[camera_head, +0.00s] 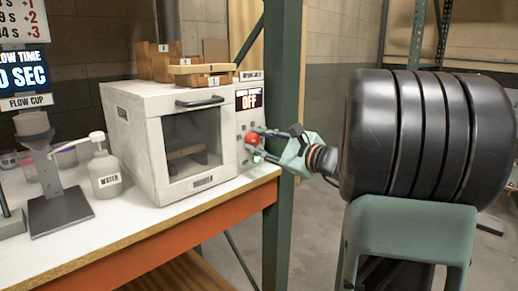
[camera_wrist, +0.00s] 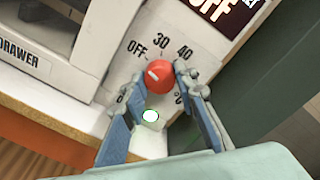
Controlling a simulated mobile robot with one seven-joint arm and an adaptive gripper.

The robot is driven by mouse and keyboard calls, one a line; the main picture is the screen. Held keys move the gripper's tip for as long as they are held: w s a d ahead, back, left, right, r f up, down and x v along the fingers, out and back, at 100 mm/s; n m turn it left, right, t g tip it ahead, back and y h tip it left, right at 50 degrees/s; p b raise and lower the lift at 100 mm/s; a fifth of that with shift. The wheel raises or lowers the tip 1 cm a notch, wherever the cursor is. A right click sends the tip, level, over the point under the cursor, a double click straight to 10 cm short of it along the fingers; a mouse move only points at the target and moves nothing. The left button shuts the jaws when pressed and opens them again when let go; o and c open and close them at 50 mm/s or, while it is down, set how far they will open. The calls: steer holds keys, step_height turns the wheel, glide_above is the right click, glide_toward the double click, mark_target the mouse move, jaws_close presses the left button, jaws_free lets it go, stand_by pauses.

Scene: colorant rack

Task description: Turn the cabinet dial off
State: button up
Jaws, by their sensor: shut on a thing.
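The white cabinet (camera_head: 130,140) stands at the bench's right end with its windowed door closed. Its red round dial (camera_head: 252,139) is on the right front panel and also shows in the wrist view (camera_wrist: 160,74). The dial's white mark points left, toward the printed OFF; 30 and 40 are printed around it, and other marks are partly hidden by the fingers.
A round light or button (camera_wrist: 150,115) sits below the dial. A green post (camera_head: 279,100) rises close behind the cabinet's right side. Wooden trays (camera_head: 165,68) lie on the cabinet.

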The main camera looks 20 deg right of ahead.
stand_by(0.4)
steer(key=o, duration=1.2)
steer(key=shift+c, duration=0.2)
steer(key=v, duration=1.2)
